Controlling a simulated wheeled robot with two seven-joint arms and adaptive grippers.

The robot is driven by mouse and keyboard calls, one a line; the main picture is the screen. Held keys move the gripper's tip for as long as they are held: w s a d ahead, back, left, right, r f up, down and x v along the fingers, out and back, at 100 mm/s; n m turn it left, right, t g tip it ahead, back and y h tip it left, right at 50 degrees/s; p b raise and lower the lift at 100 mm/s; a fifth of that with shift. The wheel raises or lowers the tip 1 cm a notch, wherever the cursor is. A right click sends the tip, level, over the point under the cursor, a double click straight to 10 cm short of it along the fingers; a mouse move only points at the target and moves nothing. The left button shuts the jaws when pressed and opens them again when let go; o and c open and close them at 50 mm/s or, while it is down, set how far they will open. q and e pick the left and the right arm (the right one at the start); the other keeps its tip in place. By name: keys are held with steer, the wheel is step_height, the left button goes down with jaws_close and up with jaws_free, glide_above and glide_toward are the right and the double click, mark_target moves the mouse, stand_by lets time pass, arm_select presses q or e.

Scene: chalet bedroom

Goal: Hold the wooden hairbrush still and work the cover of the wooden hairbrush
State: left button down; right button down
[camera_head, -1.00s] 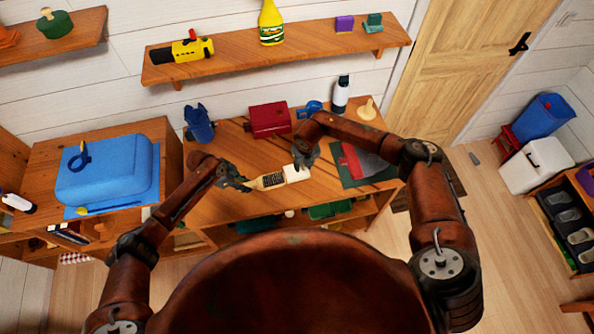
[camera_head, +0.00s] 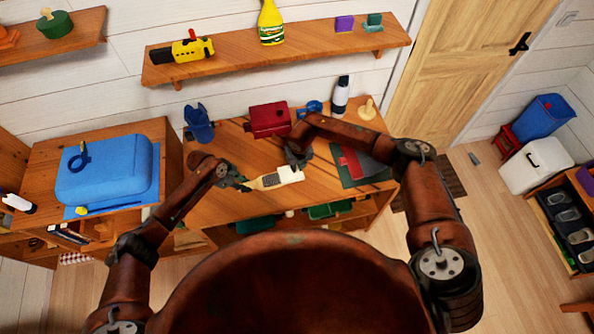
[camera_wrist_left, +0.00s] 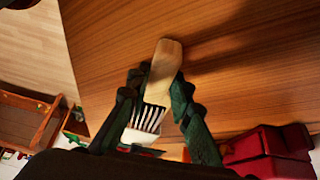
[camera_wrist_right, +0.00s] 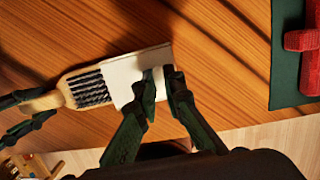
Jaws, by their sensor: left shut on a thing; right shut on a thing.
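The wooden hairbrush (camera_head: 266,181) is held level over the table, its bare handle to the left and dark bristles partly showing. Its pale cover (camera_head: 290,174) sits over the right end of the bristle head; the right wrist view shows the cover (camera_wrist_right: 122,76) with several bristle rows exposed beside it. My left gripper (camera_head: 243,185) is shut on the handle, seen between its fingers in the left wrist view (camera_wrist_left: 158,90). My right gripper (camera_wrist_right: 163,84) is shut on the cover's outer end. The bristles under the cover are hidden.
A dark green mat (camera_head: 375,180) with a red-handled item lies right. The wooden table (camera_head: 222,205) is clear around the brush.

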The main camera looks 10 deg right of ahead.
mark_target(281, 174)
steer(key=shift+s+a, duration=0.2)
steer(key=shift+a, duration=3.25)
steer(key=c, duration=2.5)
jaws_free()
steer(key=shift+a, duration=0.1)
steer(key=o, duration=0.5)
steer(key=shift+s+r, duration=0.25)
steer(key=shift+r, duration=1.25)
steer(key=shift+s+r, duration=0.2)
steer(key=shift+r, duration=1.3)
arm_select(q)
steer(key=c, duration=1.7)
jaws_free()
steer(key=shift+o, duration=0.2)
steer(key=v, duration=1.2)
